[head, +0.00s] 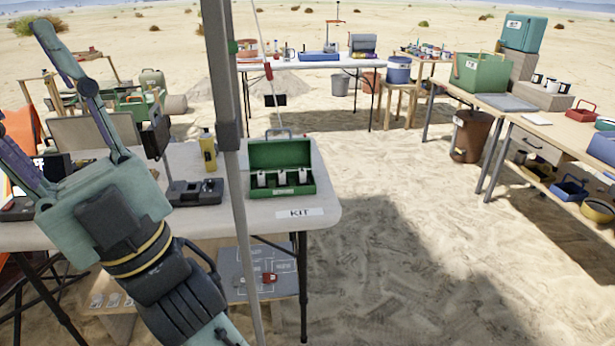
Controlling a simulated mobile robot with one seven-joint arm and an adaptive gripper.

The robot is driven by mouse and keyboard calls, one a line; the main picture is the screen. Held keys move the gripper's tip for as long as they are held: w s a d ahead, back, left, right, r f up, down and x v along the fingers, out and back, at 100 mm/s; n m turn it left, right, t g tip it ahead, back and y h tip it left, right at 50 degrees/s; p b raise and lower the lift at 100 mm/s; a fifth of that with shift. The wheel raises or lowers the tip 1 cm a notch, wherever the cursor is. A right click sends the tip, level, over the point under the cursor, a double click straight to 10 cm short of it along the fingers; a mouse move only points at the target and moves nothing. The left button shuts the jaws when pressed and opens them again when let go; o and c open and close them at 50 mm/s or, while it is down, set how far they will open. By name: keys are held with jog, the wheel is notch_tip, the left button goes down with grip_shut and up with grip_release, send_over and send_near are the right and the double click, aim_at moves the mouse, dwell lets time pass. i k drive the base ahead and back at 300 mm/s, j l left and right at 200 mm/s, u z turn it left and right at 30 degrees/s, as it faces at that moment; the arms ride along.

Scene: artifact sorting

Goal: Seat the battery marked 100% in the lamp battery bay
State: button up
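An open green box (281,188) stands on the near white table behind a "KIT" label (300,212). Several pale upright blocks (282,178) sit in it; they may be batteries, but no 100% mark is readable. A black device with a recess (195,192) lies left of the box; I cannot tell whether it is the lamp bay. A yellow and black upright object (208,150) stands behind it. My gripper (22,85) is at the left, its fingers spread wide, with nothing seen between them. It hides part of the table's left side.
A grey pole (228,120) rises in front of the table, between my gripper and the green box. The near table (322,190) has its right edge just beyond the box. Other tables stand at the back (340,61) and right (545,132).

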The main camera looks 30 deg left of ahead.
aim_at(179, 193)
jog(key=u, duration=1.45)
